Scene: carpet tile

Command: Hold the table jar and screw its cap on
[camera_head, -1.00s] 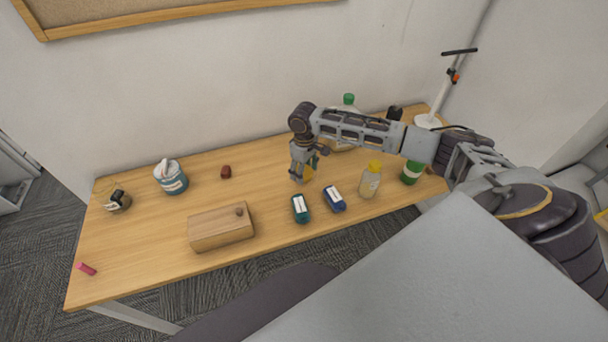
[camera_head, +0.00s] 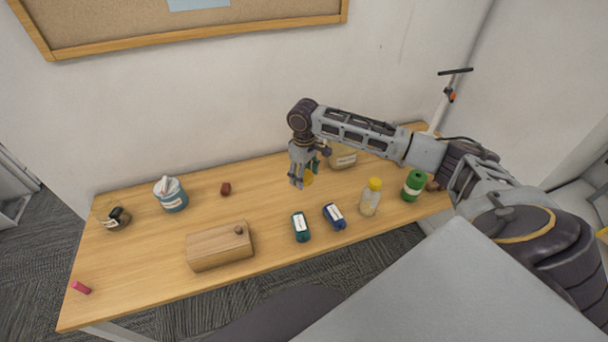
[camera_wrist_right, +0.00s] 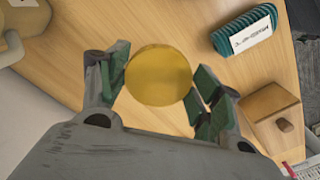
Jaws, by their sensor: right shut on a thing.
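My right gripper (camera_head: 302,178) is shut on a round yellow cap (camera_head: 308,179) and holds it above the back middle of the table. In the right wrist view the cap (camera_wrist_right: 158,75) is a flat golden disc between the two fingers (camera_wrist_right: 160,90). A pale, labelled container (camera_head: 343,158) stands behind my right arm, its top hidden by the arm. I cannot tell for sure whether it is the table jar. My left gripper is not in view.
A teal bottle (camera_head: 301,227) and a blue one (camera_head: 334,216) lie in front of the gripper. A yellow-capped bottle (camera_head: 371,198) and a green container (camera_head: 413,186) stand at right.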

